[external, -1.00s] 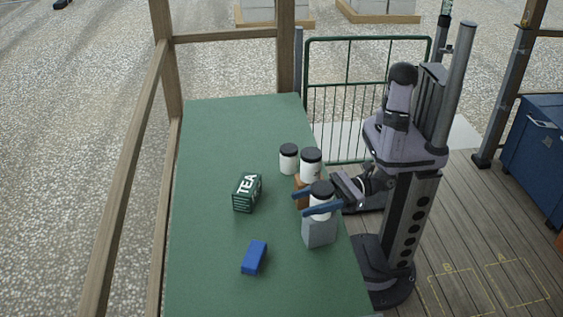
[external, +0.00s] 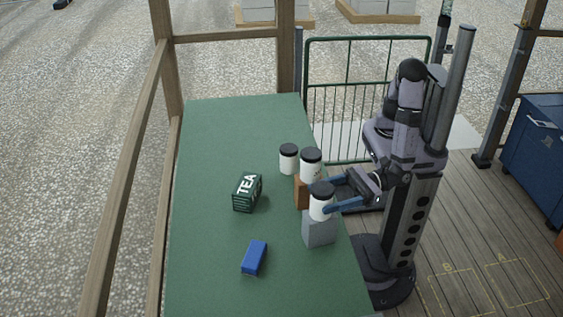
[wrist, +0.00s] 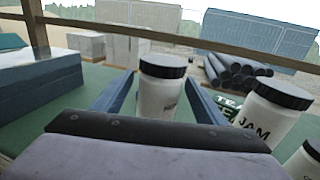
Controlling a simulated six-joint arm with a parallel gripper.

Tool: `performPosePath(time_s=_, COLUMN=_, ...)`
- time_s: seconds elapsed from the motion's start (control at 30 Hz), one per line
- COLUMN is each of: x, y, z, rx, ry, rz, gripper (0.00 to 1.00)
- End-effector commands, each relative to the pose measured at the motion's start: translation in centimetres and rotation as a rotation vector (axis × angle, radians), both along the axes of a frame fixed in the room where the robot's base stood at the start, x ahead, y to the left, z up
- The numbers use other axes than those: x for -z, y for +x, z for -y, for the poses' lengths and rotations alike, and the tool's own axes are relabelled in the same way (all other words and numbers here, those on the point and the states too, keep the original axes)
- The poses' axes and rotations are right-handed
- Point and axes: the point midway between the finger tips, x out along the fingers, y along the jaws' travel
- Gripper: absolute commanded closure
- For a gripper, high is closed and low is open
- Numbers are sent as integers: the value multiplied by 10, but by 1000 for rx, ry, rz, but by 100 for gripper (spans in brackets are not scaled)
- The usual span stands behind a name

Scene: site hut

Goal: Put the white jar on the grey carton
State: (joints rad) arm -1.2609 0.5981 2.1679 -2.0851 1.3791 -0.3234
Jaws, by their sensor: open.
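A white jar with a black lid (external: 320,205) stands upright on top of the grey carton (external: 320,232) near the table's right edge. In the wrist view this jar (wrist: 161,98) is straight ahead, in line with the gap between my blue fingers; part of its label is hidden. My gripper (external: 337,195) is open, just to the right of the jar at about its height, and holds nothing. The carton is hidden in the wrist view by my gripper body.
Another white jar (external: 311,167) stands on a brown box (external: 300,192) close behind. A third jar (external: 289,160) is farther back. A green tea box (external: 247,194) and a blue block (external: 254,257) lie on the green table (external: 215,150). The table's left and far parts are clear.

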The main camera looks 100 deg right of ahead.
Motion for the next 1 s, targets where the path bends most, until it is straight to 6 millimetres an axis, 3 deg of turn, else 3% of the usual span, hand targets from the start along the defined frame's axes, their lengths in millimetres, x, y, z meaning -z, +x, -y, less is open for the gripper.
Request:
performPosePath(time_s=0.2, x=1, y=-38, z=8, rx=-4, ry=1, rz=1, gripper=34)
performPosePath(time_s=0.4, x=0, y=-58, z=13, rx=-2, ry=1, rz=0, gripper=34)
performPosePath(time_s=1.0, x=0, y=-63, z=16, rx=1, ry=1, rz=2, gripper=34)
